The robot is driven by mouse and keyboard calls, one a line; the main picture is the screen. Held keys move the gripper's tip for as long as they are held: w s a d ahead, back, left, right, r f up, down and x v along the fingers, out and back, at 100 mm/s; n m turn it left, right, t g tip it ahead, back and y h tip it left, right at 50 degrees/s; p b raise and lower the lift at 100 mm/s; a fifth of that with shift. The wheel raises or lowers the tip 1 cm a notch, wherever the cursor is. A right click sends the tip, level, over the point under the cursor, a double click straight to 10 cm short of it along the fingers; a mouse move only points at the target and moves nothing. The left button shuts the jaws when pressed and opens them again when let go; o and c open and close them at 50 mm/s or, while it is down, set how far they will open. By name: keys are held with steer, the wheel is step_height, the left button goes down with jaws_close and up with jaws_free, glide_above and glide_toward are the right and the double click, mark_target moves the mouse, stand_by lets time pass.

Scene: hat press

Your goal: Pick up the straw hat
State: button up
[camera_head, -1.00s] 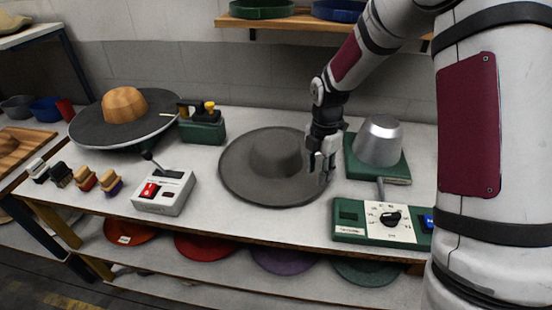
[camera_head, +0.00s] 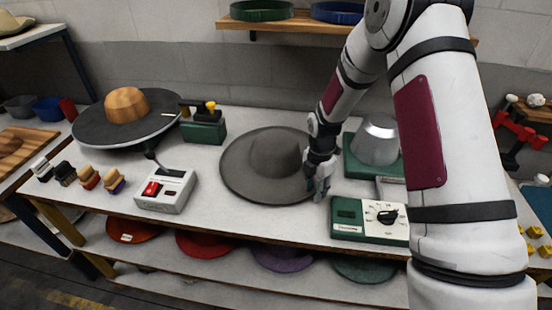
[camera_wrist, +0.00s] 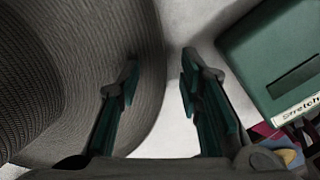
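The hat (camera_head: 240,180) lies brim down on the white table. It is grey with a wide round brim and rounded crown, and in the wrist view its surface (camera_wrist: 130,30) looks woven. My gripper (camera_head: 318,187) is at the right edge of the brim, pointing down. In the wrist view its fingers (camera_wrist: 160,72) are apart, with nothing clamped between them. The left finger overlaps the brim and the right finger is over bare table, so the brim edge appears between them. I cannot tell whether either finger touches the brim.
A green control box (camera_head: 348,216) sits close right of my gripper, with a metal hat form (camera_head: 377,140) behind it. A white switch box (camera_head: 166,191) and a round stand (camera_head: 90,132) with a wooden block (camera_head: 127,105) are at left. Coloured hats (camera_head: 205,245) lie on the lower shelf.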

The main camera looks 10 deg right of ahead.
jaws_close()
steer(key=shift+r, duration=0.15)
step_height(320, 180, up, 18)
steer(key=b, duration=0.1)
steer(key=shift+b, duration=0.4)
steer(key=c, duration=0.6)
jaws_free()
steer(key=shift+c, duration=0.2)
jaws_close()
